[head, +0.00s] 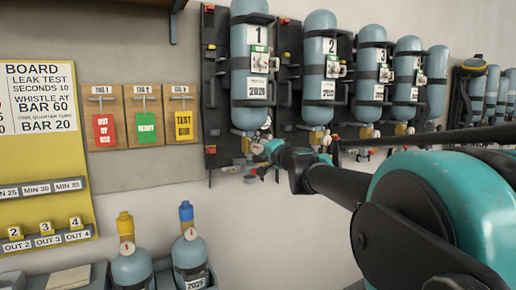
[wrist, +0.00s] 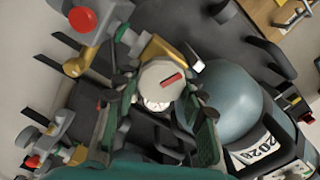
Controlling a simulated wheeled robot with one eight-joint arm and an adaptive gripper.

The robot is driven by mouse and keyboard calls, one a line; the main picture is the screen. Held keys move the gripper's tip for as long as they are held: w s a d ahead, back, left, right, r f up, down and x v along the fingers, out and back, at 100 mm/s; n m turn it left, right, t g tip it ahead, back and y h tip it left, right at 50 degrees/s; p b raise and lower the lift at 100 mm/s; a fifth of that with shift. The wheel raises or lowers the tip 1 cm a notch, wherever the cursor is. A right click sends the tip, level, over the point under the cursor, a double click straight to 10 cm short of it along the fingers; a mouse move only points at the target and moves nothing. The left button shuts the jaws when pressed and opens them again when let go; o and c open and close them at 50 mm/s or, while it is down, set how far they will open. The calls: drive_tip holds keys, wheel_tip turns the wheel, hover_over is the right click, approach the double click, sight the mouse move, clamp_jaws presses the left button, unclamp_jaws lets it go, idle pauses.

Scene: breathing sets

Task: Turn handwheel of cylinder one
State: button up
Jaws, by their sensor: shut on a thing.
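Cylinder one (head: 245,88) is a blue-grey cylinder hanging valve-down on the dark wall rack, with a "1" label. Its rounded lower end also shows in the wrist view (wrist: 228,100). The handwheel (wrist: 161,77), a pale round knob with a red mark on its face, sits beside that end. My gripper (wrist: 158,98) has its green-sided fingers on either side of the handwheel and is shut on it. In the head view, my gripper (head: 270,150) is at the valve under cylinder one, and my own arm partly hides the fittings there.
Cylinder two (head: 318,88) and further cylinders hang to the right. Brass fittings and a grey valve with a red knob (wrist: 82,19) crowd near the handwheel. Tag boards (head: 143,140) hang left. Two loose cylinders (head: 131,265) (head: 188,255) stand below.

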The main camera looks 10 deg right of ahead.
drive_tip(key=m, duration=0.4)
drive_tip(key=shift+f+m, duration=0.1)
drive_tip(key=shift+m, duration=0.3)
drive_tip(key=m, duration=0.5)
drive_tip(key=shift+f, duration=0.15)
drive_tip(key=m, duration=0.5)
drive_tip(key=shift+f, duration=0.1)
drive_tip(key=m, duration=0.4)
drive_tip(key=shift+a+m, duration=0.15)
drive_tip(key=shift+m, duration=0.15)
drive_tip(key=m, duration=0.5)
drive_tip(key=shift+s+a, duration=0.1)
drive_tip(key=m, duration=0.5)
drive_tip(key=shift+a, duration=0.1)
drive_tip(key=m, duration=0.4)
drive_tip(key=shift+m, duration=0.3)
drive_tip(key=m, duration=0.4)
drive_tip(key=shift+s+a+m, duration=0.1)
drive_tip(key=shift+m, duration=0.3)
drive_tip(key=shift+h, duration=0.3)
